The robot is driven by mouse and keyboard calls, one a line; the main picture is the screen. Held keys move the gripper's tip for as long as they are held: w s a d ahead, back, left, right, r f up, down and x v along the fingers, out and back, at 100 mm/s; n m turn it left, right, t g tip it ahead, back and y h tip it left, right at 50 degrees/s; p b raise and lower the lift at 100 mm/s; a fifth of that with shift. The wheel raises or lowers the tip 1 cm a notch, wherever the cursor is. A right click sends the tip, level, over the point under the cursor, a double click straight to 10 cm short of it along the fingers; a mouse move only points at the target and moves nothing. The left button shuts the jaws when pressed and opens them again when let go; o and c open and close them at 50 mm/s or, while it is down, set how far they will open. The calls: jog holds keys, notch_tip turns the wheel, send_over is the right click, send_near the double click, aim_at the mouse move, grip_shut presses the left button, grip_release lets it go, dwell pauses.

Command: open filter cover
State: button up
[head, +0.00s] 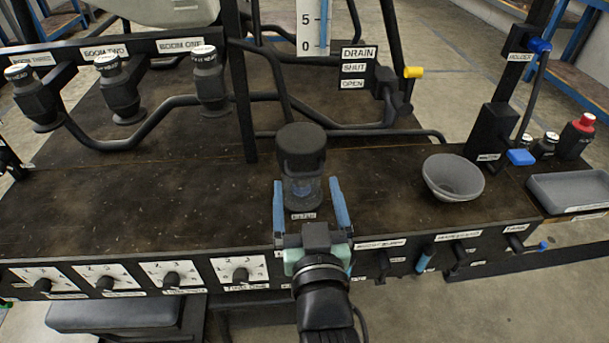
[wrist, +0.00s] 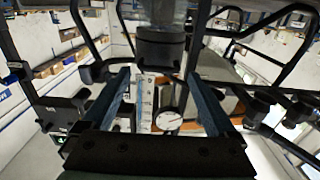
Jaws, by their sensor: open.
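The filter stands upright near the middle of the bench in the head view. My gripper (head: 307,183) is open, with one blue finger on each side of the lower filter in this view. In the wrist view the dark cover (wrist: 160,48) shows at top centre, just beyond the open fingertips of my gripper (wrist: 158,76). No finger visibly touches the cover. My gripper hides part of the bench front.
A grey bowl (head: 453,178) sits to the right, with a grey tray (head: 568,190) farther right. Black pipes run behind the filter. Dial knobs (head: 240,275) line the front panel. The bench left of the filter is clear.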

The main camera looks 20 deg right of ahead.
aim_at(304, 175)
jog(key=shift+b+x, duration=0.35)
jog(key=shift+x, duration=1.9)
grip_shut()
